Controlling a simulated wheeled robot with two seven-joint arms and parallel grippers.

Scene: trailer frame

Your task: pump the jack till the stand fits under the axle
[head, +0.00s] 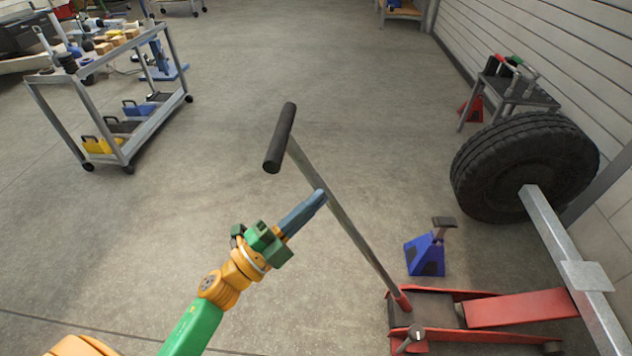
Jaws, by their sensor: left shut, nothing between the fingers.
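A red floor jack (520,308) lies at the lower right, its arm reaching toward the grey axle (569,252). Whether its saddle touches the axle is hard to tell. Its long handle (344,222) leans up and left to a black crossbar grip (281,138). A blue jack stand (426,255) with a dark top stands on the floor between jack and tyre, beside the axle. My left gripper (318,196) is shut and empty, its tips close to the handle's shaft below the grip; contact is unclear. My right gripper is not in view.
A black tyre (522,165) sits on the axle's end at right. A small stool (512,92) with tools and a red stand (472,108) are behind it. A tool cart (137,130) stands at upper left. The middle floor is clear.

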